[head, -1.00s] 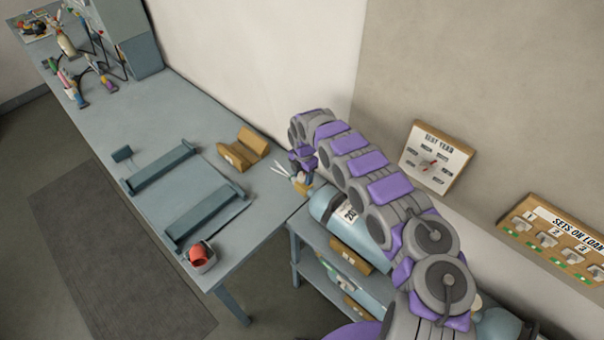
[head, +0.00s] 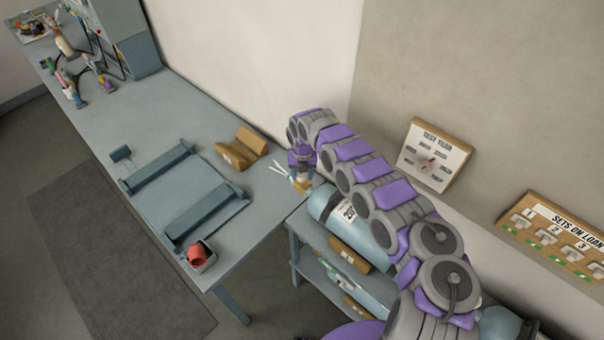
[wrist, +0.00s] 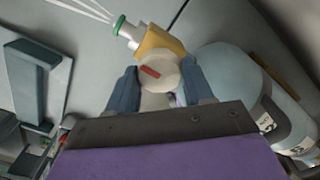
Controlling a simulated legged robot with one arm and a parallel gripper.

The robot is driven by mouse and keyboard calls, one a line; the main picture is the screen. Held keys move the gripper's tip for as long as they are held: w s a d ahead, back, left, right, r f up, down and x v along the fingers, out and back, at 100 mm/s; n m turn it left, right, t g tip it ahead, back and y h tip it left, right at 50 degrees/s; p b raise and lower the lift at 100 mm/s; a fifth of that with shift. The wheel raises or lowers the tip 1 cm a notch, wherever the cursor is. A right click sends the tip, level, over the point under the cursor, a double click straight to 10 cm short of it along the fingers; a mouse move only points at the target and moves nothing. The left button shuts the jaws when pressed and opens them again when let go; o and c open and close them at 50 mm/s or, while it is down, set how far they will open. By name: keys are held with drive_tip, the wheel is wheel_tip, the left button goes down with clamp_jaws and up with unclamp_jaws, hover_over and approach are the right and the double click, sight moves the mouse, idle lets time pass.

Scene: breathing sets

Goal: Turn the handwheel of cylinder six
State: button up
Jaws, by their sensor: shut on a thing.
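In the wrist view a pale round handwheel (wrist: 158,72) with a red bar across its face sits between the two blue-grey fingers of my gripper (wrist: 157,84), which is shut on it. A yellow valve body (wrist: 158,43) stands just behind the wheel, with a green-ringed fitting beside it. The blue-grey cylinder (wrist: 235,88) lies to the right. In the head view the cylinder (head: 325,203) lies on a rack, with a white label that I cannot fully read. My gripper (head: 301,174) is at its valve end; the handwheel is mostly hidden there.
A bench (head: 190,105) runs left of the rack, holding a brown V-shaped block (head: 242,148), a blue-grey cradle (head: 158,167) and a red item in a small box (head: 201,255). A dial board (head: 433,155) and a loan board (head: 555,237) hang on the wall.

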sight(302, 174)
drive_tip(key=shift+w+r+n, duration=0.15)
drive_tip(key=shift+w+n, duration=0.05)
drive_tip(key=shift+n, duration=0.1)
drive_tip(key=o, duration=1)
drive_tip(key=shift+o, duration=0.2)
wheel_tip(302, 174, up, 17)
drive_tip(key=b, duration=0.1)
drive_tip(key=shift+a, duration=0.15)
idle(0.4)
